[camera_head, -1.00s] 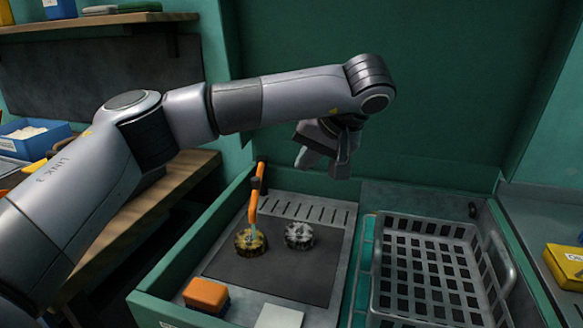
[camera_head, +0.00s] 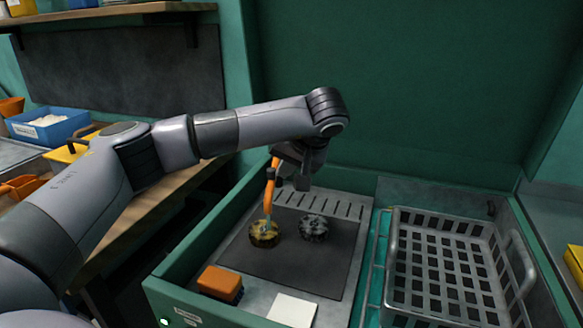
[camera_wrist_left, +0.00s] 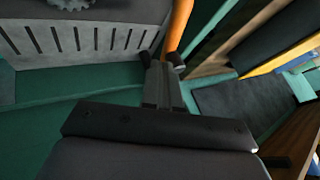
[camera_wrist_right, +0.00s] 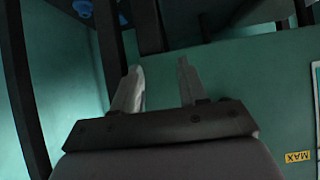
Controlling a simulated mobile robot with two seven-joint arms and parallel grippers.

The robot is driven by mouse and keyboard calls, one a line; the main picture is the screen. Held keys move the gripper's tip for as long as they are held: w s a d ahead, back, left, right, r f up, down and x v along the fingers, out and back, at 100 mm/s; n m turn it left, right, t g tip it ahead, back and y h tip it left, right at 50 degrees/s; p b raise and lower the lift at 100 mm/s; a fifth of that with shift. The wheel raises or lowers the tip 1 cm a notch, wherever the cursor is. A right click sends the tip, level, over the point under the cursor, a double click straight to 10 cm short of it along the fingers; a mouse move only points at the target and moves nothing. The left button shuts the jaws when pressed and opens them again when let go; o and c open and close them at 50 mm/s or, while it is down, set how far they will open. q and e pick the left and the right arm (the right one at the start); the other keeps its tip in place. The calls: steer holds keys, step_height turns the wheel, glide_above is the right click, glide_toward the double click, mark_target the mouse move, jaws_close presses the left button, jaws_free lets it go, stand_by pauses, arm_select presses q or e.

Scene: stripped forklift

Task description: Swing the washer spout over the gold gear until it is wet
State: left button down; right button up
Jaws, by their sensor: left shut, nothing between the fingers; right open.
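The orange washer spout (camera_head: 270,190) stands at the back left of the wash tray, its tip over the gold gear (camera_head: 264,234). A thin pale stream appears to run from the tip onto the gear, which looks gold with dark patches. A grey gear (camera_head: 313,228) lies to its right on the dark mat. My left gripper (camera_head: 303,186) is shut and empty, low behind the tray beside the spout. In the left wrist view its fingertips (camera_wrist_left: 163,68) are close to the spout (camera_wrist_left: 179,28); contact is unclear. My right gripper (camera_wrist_right: 160,72) is open and empty.
An orange block (camera_head: 220,283) and a white pad (camera_head: 293,310) lie at the tray's front. A grey wire basket (camera_head: 399,275) stands to the right. A green wall (camera_head: 430,90) rises behind. A wooden bench (camera_head: 150,215) is at left.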

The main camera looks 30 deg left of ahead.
arm_select(q)
steer(key=shift+s+a+r+m+t+p, duration=0.15)
steer(key=shift+s+a+m+p, duration=0.1)
steer(key=shift+a+p, duration=0.15)
steer(key=shift+s+a+f+m+t+p, duration=0.1)
steer(key=shift+a+m+t+p, duration=0.05)
steer(key=shift+a+m+p, duration=0.15)
